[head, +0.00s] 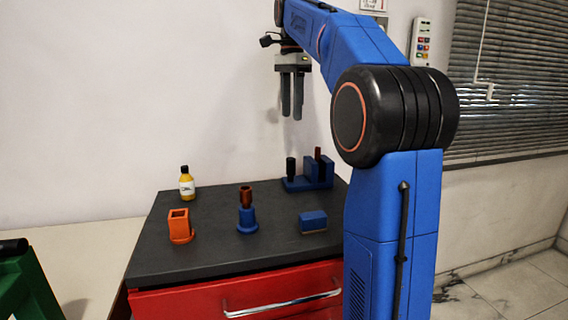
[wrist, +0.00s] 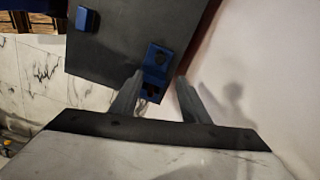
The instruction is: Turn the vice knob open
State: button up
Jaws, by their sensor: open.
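The blue vice (head: 309,184) stands at the back right of the dark table top, with a dark upright knob (head: 290,167) on its left part. A reddish-brown piece (head: 318,153) sticks up by its jaws. In the wrist view the vice (wrist: 158,54) shows from above, beyond and partly between my fingertips; I cannot clearly pick out the knob there. My gripper (head: 292,112) hangs pointing down, high above the vice and apart from it. In the wrist view my gripper (wrist: 160,77) has its fingers spread and nothing between them.
An orange square holder (head: 179,225), a blue post with a brown top (head: 246,219), a blue block (head: 313,220) and a yellow bottle (head: 187,186) stand on the table (head: 215,256). A wall rises behind. The air around my gripper is clear.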

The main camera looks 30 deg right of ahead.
aim_at(291, 163)
notch_tip(291, 163, down, 17)
jog(key=shift+f, duration=0.1)
dwell(0.6)
jog(key=c, duration=1.1)
